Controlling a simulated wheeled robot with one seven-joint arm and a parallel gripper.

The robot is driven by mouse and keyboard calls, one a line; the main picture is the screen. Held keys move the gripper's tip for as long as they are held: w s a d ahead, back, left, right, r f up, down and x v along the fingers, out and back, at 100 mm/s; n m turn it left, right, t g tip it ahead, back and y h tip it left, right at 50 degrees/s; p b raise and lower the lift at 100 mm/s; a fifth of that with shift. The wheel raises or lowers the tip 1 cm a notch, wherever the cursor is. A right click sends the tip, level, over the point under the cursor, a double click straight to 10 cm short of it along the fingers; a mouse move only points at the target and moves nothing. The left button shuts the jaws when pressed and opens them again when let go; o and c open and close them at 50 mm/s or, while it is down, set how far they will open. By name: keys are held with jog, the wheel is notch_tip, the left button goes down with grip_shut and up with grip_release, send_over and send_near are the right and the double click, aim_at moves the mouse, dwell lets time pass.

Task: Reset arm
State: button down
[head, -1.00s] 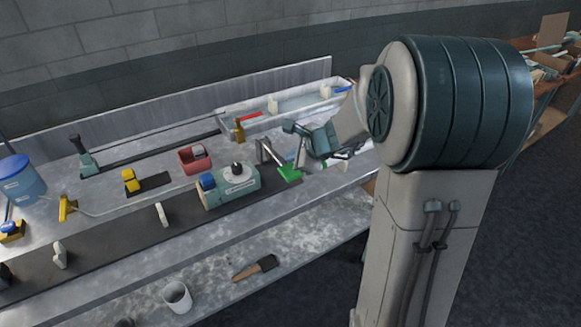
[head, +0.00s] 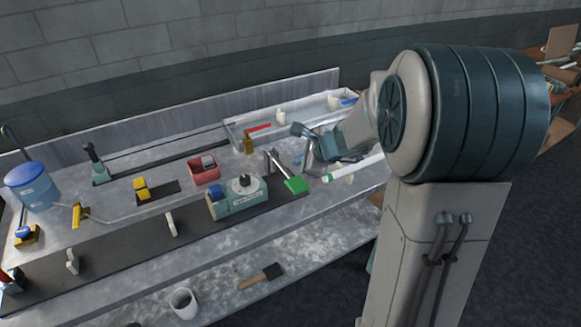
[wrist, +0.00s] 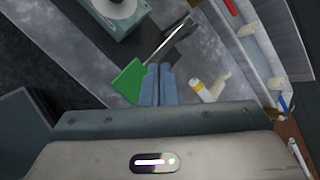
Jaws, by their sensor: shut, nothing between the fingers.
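My gripper (wrist: 157,85) shows in the wrist view with its two blue-grey fingers together and nothing between them. In the head view my gripper is partly hidden by my own arm, above the right part of the bench (head: 105,232). A green flat piece (wrist: 128,83) lies just left of the fingertips in the wrist view. It also shows in the head view (head: 295,185), right of the teal machine with a round top (head: 237,195). I cannot tell whether the fingers touch anything.
A clear tray (head: 235,132) stands at the back right of the bench. A red bin (head: 204,171), a blue bucket (head: 32,186) and a yellow clamp (head: 80,216) stand further left. A brush (head: 260,277) and a white cup (head: 183,302) are on the lower shelf.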

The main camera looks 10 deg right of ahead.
jog(key=s+a+r+n+g, duration=0.1)
jog(key=s+a+r+n, duration=0.15)
jog(key=s+n, duration=0.35)
jog(key=s+a+r+n+g, duration=0.1)
jog(key=s+a+n+g, duration=0.15)
jog(key=s+n, duration=0.35)
jog(key=s+d+n+h, duration=0.2)
jog(key=s+n, duration=0.2)
jog(key=s, duration=0.3)
jog(key=s+d+n+g+h, duration=0.1)
jog(key=s+d+n+h, duration=0.1)
jog(key=s+n, duration=0.3)
jog(key=s, duration=0.3)
jog(key=shift+d+r+h, duration=0.2)
jog(key=shift+d+h, duration=0.05)
jog(key=shift+h, duration=0.05)
jog(key=shift+a, duration=0.1)
